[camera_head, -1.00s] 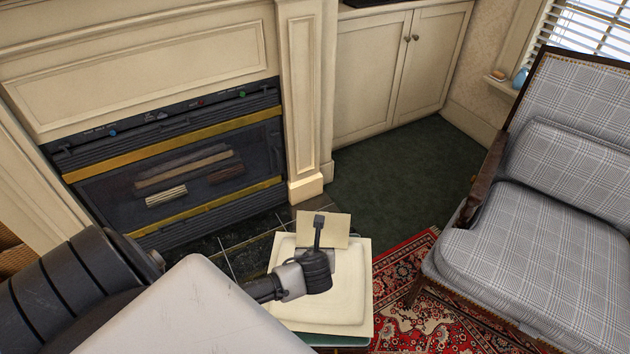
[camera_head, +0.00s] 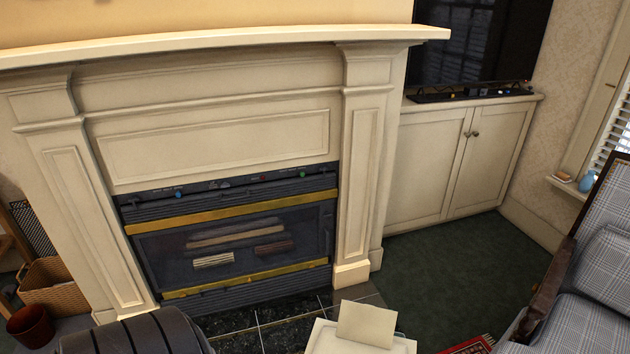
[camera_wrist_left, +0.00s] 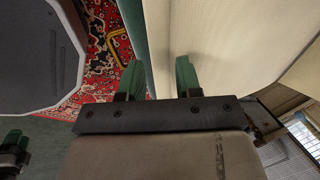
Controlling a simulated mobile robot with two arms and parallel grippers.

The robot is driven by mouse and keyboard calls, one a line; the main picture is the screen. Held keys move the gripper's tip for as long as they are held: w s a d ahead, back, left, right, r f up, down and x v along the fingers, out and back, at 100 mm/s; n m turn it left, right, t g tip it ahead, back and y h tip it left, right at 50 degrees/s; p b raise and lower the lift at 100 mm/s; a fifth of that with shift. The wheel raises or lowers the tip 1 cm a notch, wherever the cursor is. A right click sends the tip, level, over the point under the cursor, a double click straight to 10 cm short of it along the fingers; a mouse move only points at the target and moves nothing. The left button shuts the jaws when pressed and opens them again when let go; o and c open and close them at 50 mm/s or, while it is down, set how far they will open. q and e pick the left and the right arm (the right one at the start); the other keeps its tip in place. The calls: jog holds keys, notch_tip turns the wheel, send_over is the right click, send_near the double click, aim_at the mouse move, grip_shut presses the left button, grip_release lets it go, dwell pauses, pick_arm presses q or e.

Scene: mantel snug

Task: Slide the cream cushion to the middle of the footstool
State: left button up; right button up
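The cream cushion (camera_head: 321,341) shows only its far left part at the bottom edge of the head view. In the left wrist view the cushion (camera_wrist_left: 235,40) fills the upper middle and right. The footstool shows as a pale top edge (camera_wrist_left: 157,60) with a green side beneath it. My left gripper (camera_wrist_left: 160,82) has two green fingertips spread apart, pointing at the cushion's border. I cannot tell whether they touch it. In the head view only a dark part of my left arm shows, at the bottom left.
A plain cream square panel (camera_head: 366,324) stands upright at the cushion's far side. The fireplace (camera_head: 235,235) is behind, with dark hearth tiles in front. A checked armchair (camera_head: 590,290) is at the right. Green carpet (camera_head: 455,258) lies open between them.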

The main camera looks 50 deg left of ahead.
pick_arm(q)
jog(key=s+f+n+g, duration=0.1)
jog(key=s+f+n, duration=0.3)
jog(key=s+f, duration=0.4)
jog(key=s+f+n+g+h, duration=0.1)
jog(key=s+f+n, duration=0.3)
jog(key=s+f, duration=0.5)
jog(key=s, duration=0.5)
jog(key=shift+s+d+f+n+h, duration=0.25)
jog(key=shift+s+d+n+h, duration=0.05)
